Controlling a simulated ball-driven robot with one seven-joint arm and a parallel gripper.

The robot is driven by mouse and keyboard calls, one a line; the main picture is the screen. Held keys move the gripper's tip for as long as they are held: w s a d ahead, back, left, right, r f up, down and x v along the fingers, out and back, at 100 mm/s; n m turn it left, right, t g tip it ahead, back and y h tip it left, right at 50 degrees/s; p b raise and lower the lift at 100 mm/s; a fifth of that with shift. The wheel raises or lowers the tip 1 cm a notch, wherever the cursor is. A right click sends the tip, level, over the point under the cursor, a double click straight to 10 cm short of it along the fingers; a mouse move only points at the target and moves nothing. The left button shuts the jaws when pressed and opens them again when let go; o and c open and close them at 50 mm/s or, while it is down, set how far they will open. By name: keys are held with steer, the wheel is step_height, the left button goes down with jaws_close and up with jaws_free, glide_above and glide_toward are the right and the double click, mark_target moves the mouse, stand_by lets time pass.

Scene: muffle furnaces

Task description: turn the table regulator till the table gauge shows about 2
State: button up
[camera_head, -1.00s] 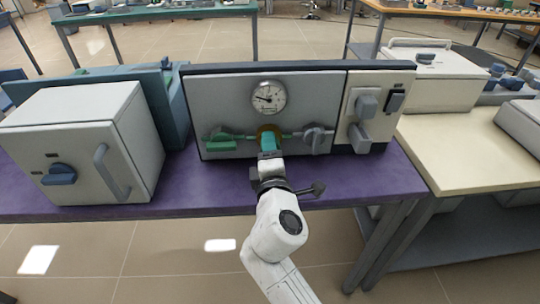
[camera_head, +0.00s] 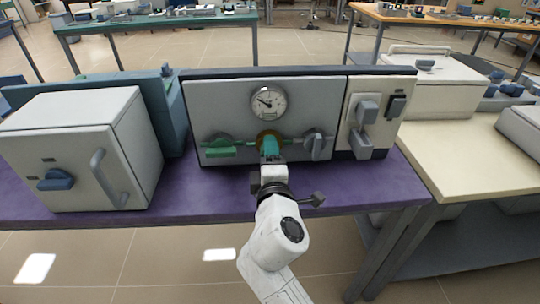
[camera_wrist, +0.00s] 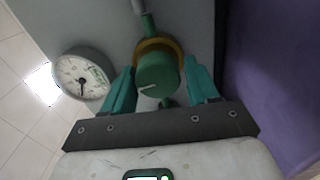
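The table gauge (camera_head: 268,102) is a round white dial on the grey panel (camera_head: 215,108). Its needle points up and left in the head view; the numbers are too small to read. It also shows at the left in the wrist view (camera_wrist: 80,80). The table regulator (camera_wrist: 158,76) is a round green knob with a white mark, in front of a brass ring (camera_wrist: 150,46), below the gauge. In the head view my gripper (camera_head: 269,150) largely hides the knob.
A green-handled valve (camera_head: 219,146) sits left of the regulator and a grey knob (camera_head: 315,144) right of it. A grey switch panel (camera_head: 364,110) stands further right. A white furnace (camera_head: 80,150) stands at the left on the purple table (camera_head: 205,195).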

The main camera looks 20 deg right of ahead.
steer(key=shift+o, duration=1.3)
steer(key=shift+s, duration=0.1)
steer(key=v, duration=1)
steer(key=shift+s+a, duration=0.15)
steer(key=shift+s, duration=0.15)
steer(key=shift+r, duration=0.15)
